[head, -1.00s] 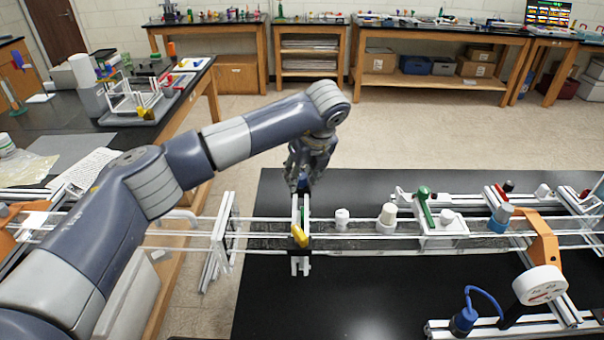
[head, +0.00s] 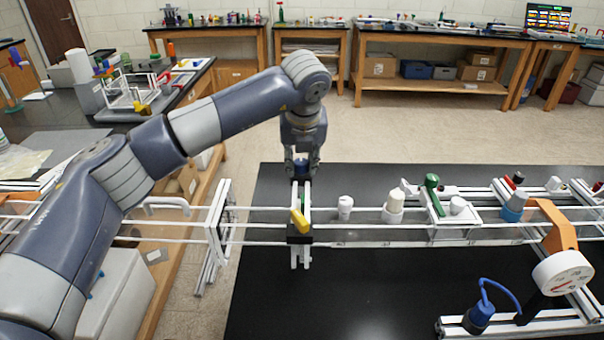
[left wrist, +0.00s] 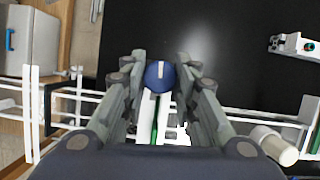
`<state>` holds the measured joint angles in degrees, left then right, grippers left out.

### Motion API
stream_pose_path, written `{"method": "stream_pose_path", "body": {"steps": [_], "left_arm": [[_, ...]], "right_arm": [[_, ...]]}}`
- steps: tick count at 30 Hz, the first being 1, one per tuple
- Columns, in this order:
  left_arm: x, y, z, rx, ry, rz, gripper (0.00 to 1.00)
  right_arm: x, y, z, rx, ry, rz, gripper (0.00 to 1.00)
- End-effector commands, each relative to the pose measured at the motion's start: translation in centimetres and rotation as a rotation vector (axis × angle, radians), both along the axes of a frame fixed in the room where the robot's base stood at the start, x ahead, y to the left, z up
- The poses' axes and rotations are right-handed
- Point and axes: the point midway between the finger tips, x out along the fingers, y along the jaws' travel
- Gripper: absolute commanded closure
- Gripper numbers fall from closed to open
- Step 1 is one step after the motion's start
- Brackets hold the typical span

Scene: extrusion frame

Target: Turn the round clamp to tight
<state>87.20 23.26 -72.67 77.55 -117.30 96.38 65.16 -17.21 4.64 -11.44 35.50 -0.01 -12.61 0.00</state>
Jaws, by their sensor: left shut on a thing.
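The round clamp is a blue knob with a white mark, seen from above in the left wrist view (left wrist: 159,75). It also shows as a small patch of blue in the head view (head: 300,169), partly hidden by my fingers. My left gripper (head: 302,172) points down at the far end of a white upright bracket (head: 300,255). Its two fingers stand on either side of the knob and are shut on it. The white mark runs roughly up and down in the left wrist view. My right gripper is not in view.
A yellow lever (head: 299,220) sits on the bracket just in front of my left gripper. White rails run left and right across the black table (head: 350,300). A gauge (head: 562,273) and a blue-cabled part (head: 479,316) stand at front right. The table behind the rails is mostly clear.

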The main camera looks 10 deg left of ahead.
Motion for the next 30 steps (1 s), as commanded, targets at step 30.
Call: {"method": "stream_pose_path", "body": {"steps": [30], "left_arm": [[0.0, 0.4, 0.1, 0.000, -0.001, -0.614, 0.96]], "right_arm": [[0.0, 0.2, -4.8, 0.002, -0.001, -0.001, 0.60]]}}
